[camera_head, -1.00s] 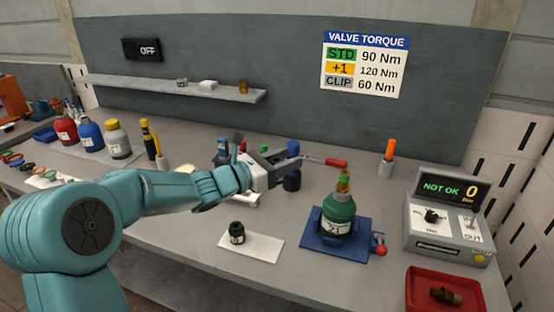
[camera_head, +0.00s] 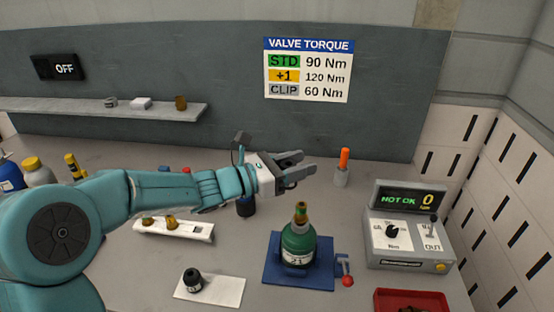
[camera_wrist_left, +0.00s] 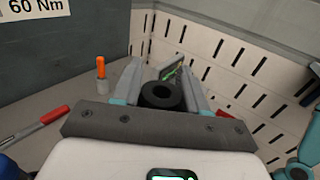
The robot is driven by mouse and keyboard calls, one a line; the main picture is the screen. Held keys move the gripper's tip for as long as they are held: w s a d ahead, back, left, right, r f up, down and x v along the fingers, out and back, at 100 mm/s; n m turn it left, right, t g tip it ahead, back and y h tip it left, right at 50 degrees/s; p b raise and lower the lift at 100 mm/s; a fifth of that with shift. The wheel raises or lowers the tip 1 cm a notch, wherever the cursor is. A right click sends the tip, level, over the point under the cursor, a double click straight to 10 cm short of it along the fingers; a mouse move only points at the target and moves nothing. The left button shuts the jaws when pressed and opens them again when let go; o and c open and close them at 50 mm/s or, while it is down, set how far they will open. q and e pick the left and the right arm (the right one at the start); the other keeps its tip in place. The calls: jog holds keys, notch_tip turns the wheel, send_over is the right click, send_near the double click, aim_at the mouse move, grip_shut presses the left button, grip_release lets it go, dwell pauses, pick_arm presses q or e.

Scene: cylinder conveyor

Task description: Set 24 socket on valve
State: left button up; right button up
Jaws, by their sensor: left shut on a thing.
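My left gripper (camera_head: 292,168) is above the bench, behind and above the green cylinder (camera_head: 298,247). It is shut on a black ring-shaped socket (camera_wrist_left: 161,96), which shows between the fingers in the left wrist view; its size mark cannot be read. The green cylinder stands upright in a blue holder (camera_head: 270,274), with a brass valve (camera_head: 301,213) on top. The gripper and socket are apart from the valve. Another black socket (camera_head: 193,281) stands on a white pad (camera_head: 226,290) at the front. My right gripper is not in view.
A torque tester (camera_head: 410,241) reading NOT OK 0 stands right of the cylinder, with a red tray (camera_head: 398,300) in front. An orange-handled tool (camera_head: 344,160) stands upright behind. A white rack (camera_head: 165,229) holds brass pieces. A dark cylindrical item (camera_head: 246,207) stands below my left wrist.

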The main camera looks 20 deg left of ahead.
pick_arm(q)
jog(key=shift+m+g+h, duration=0.3)
jog(key=shift+m+h, duration=0.2)
jog(key=shift+h, duration=0.1)
jog(key=d+f+b, duration=0.3)
jog(key=f, duration=0.1)
jog(key=shift+s+d+b, duration=0.3)
jog(key=shift+d+b, duration=0.05)
jog(key=shift+b, duration=0.05)
jog(key=shift+w, duration=0.1)
jog(key=shift+r, duration=0.1)
jog(key=shift+b, duration=0.3)
dwell(0.6)
jog(key=shift+f+b, duration=2.4)
jog(key=shift+f, duration=0.05)
